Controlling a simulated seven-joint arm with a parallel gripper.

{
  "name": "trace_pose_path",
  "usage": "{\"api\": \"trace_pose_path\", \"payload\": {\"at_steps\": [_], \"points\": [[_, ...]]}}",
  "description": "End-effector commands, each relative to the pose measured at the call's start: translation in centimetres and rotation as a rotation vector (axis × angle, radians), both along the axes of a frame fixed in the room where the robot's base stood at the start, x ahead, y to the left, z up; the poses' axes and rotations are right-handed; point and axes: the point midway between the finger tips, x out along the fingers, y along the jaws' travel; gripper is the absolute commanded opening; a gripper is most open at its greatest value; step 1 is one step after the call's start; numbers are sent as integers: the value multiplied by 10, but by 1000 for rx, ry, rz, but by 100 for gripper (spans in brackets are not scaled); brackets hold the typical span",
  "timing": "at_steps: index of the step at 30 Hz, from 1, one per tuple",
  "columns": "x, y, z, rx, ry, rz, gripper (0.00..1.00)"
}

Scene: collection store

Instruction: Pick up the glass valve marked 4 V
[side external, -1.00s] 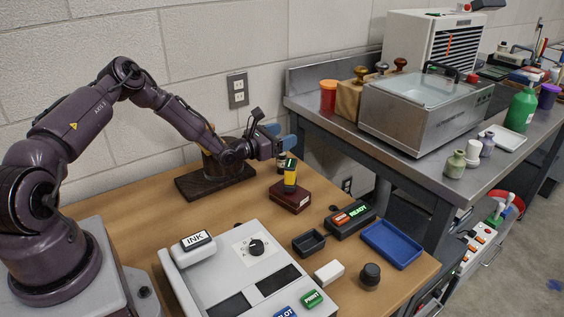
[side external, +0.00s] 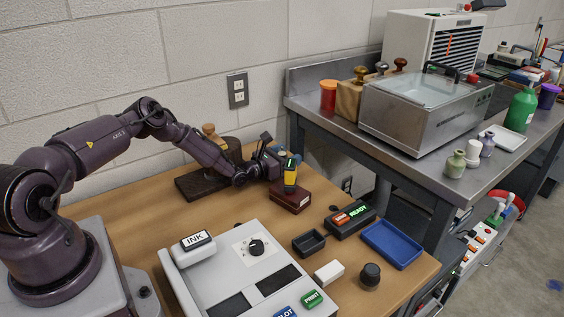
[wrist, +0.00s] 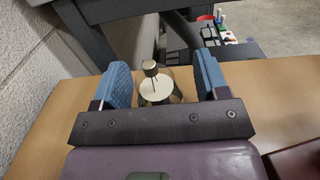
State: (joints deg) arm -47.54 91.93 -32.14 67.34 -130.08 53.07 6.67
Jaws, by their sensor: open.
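In the wrist view, a clear glass piece with a pale round disc and a dark-banded cap (wrist: 154,88) stands between the two blue fingers. It appears to be the glass valve; no 4 V mark is readable. My gripper (wrist: 163,64) is open, with a finger on either side of the piece and visible gaps. In the side view, my gripper (side external: 284,158) is low over the back of the wooden table, behind a yellow and black device. The glass piece is hidden there behind the gripper and that device.
The yellow and black device (side external: 290,175) stands on a dark red box (side external: 290,200) close to my gripper. A dark wooden block (side external: 196,187) with a stand is left of it. A control panel (side external: 222,265) fills the front. The steel bench (side external: 310,103) rises behind right.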

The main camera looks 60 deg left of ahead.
Motion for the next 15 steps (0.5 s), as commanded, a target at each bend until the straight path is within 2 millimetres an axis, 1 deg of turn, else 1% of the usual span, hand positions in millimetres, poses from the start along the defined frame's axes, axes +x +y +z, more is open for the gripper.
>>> {"api": "trace_pose_path", "payload": {"at_steps": [4, 5, 6, 11, 12, 15], "points": [[0, 0, 0, 0, 0, 0, 68], [0, 0, 0, 0, 0, 0, 63], [0, 0, 0, 0, 0, 0, 54], [0, 0, 0, 0, 0, -1, 17], [0, 0, 0, 0, 0, -1, 14], [0, 0, 1, 0, 0, -1, 14]]}}
